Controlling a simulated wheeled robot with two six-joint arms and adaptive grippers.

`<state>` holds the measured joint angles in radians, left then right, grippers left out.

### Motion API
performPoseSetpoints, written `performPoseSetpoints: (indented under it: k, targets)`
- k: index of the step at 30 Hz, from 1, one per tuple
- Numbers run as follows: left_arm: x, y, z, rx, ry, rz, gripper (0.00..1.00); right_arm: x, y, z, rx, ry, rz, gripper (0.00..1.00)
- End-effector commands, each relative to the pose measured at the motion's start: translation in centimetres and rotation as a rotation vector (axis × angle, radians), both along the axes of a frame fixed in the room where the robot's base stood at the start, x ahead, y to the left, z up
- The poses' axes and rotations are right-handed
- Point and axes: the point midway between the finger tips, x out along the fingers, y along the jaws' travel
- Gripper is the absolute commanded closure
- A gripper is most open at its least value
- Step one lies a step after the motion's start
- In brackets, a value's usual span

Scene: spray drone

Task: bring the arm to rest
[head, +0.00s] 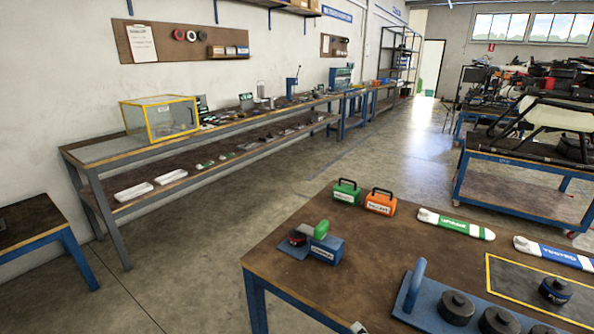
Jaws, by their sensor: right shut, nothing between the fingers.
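Only a small grey tip of my right gripper (359,327) shows, at the bottom edge of the head view. It is shut and empty, over or beside the front part of the brown-topped work table (350,262). The rest of it is cut off by the frame. It is apart from the blue rack (408,304) to its right. My left gripper is not in view.
A blue block fixture with a green-topped part (322,243) stands at the table's left. A green case (346,191), an orange case (380,201) and labelled white-ended strips (455,224) lie behind. Dark round parts (457,307) sit on the rack.

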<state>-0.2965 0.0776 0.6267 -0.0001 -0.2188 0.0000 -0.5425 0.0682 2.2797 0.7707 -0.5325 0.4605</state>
Motion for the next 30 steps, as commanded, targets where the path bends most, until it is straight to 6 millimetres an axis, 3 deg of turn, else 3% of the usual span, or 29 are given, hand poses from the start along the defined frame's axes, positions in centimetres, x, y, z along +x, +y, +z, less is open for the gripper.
performPoseSetpoints:
  k: [2, 5, 10, 14, 21, 22, 30]
  targets:
    - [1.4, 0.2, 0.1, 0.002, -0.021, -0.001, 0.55, -1.0, 0.4, -1.3, -0.127, 0.041, 0.065, 1.0]
    - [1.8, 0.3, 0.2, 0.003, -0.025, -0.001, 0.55, -2.4, 0.5, -3.1, -0.299, 0.103, 0.149, 1.0]
    - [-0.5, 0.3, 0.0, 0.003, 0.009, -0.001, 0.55, -5.5, -1.1, -6.3, -0.601, 0.24, 0.287, 1.0]
    - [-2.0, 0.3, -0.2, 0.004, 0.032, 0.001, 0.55, -8.3, -3.5, -8.2, -0.821, 0.371, 0.383, 1.0]
    - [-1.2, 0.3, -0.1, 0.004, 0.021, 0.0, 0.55, -14.3, -9.5, -9.5, -1.149, 0.664, 0.525, 1.0]
    - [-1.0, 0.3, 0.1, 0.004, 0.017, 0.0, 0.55, -14.6, -10.0, -9.8, -1.166, 0.69, 0.536, 1.0]
    - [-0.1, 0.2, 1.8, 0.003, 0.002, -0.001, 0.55, -13.2, -10.8, -18.8, -1.14, 0.726, 0.547, 1.0]
